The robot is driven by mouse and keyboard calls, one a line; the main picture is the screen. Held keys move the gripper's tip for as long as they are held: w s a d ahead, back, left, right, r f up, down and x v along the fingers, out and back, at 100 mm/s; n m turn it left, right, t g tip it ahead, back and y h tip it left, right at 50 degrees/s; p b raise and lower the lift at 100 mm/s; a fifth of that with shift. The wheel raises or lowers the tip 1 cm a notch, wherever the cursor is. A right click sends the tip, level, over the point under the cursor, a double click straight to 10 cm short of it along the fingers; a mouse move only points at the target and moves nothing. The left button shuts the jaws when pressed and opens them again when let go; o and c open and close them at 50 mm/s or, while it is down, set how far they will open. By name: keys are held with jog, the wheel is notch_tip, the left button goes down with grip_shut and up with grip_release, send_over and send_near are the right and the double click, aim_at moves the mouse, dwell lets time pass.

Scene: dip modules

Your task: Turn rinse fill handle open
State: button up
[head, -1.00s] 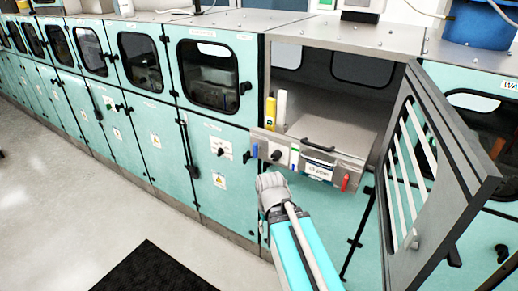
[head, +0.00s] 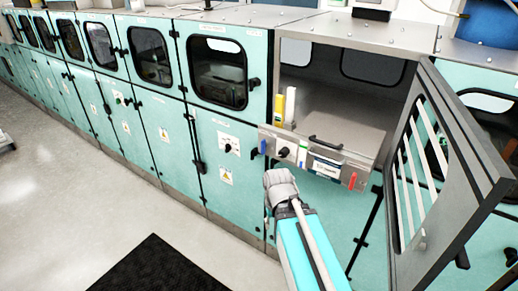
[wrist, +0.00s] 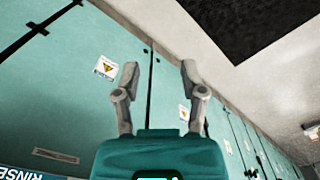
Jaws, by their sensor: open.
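In the head view a grey front panel (head: 311,157) crosses the open cabinet. It carries a blue handle (head: 263,146) at the left, a black knob (head: 286,153), a white label and a red handle (head: 352,181) at the right. I cannot read which is the rinse fill handle. My arm's wrist end is just below the panel, and its fingers are hidden there. In the wrist view my gripper (wrist: 158,69) is open and empty, its two fingers apart before teal cabinet doors. Part of a "RINSE" label (wrist: 20,173) shows at the lower left.
The barred cabinet door (head: 460,170) stands open at the right, close to my arm. A yellow cylinder (head: 279,110) and a white one stand inside behind the panel. Closed teal cabinets run left. A black mat (head: 152,268) lies on otherwise clear floor.

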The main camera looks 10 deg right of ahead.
jog(key=shift+w, duration=0.1)
jog(key=m+t+h+b, duration=0.5)
jog(key=m+t+h, duration=0.4)
jog(key=t+h, duration=0.4)
send_near(262, 143)
jog(key=v, duration=0.3)
jog(key=shift+w+r, duration=0.15)
jog(key=shift+d, duration=0.1)
jog(key=x, duration=1.3)
jog(key=shift+w+d+f, duration=0.2)
jog(key=shift+w+d, duration=0.05)
jog(key=shift+w, duration=0.05)
